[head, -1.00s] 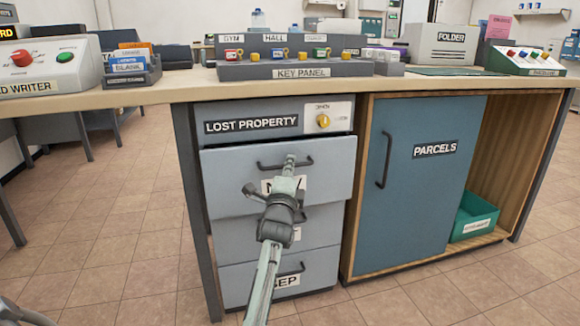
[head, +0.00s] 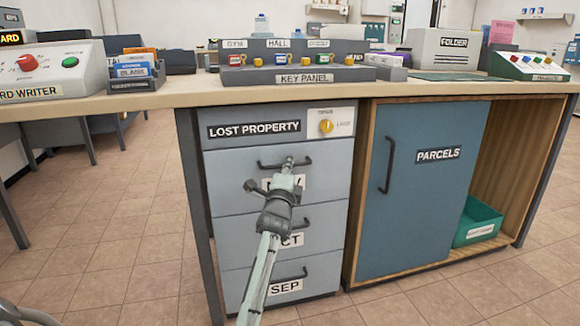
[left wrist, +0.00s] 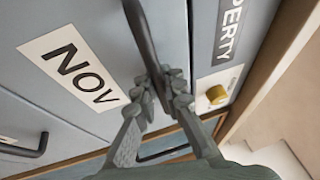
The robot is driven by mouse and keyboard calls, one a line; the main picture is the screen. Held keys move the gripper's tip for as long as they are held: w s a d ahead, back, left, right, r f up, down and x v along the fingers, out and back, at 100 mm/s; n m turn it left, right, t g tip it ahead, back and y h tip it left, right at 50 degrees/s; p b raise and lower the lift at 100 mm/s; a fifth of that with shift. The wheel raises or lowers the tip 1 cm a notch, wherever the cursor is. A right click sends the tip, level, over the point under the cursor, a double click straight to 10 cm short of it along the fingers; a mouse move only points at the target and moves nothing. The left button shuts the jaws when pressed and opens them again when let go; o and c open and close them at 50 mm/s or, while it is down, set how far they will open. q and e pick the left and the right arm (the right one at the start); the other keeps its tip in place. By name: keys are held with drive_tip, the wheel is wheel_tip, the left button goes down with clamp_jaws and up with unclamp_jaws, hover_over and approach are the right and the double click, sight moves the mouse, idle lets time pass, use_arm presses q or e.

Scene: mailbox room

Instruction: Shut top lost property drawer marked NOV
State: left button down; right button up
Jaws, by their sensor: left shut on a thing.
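The top lost property drawer (head: 228,184) has a grey front with a dark bar handle (head: 267,166). Its label is mostly behind my gripper in the head view, but NOV (left wrist: 78,70) reads clearly in the left wrist view. The drawer front looks flush with the drawers below. My left gripper (head: 288,163) is at the handle. In the left wrist view, my left gripper (left wrist: 168,80) is shut on the handle bar (left wrist: 143,40). My right gripper is not in view.
Below are the OCT drawer (head: 235,232) and the SEP drawer (head: 240,280), both looking closed. A yellow knob (head: 326,126) sits beside the LOST PROPERTY sign. The blue PARCELS door (head: 420,200) is to the right. The tiled floor at left is clear.

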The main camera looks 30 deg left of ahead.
use_arm(q)
drive_tip(key=c, duration=1.9)
unclamp_jaws()
drive_tip(key=shift+a, duration=0.1)
drive_tip(key=shift+s, duration=0.1)
drive_tip(key=v, duration=1.2)
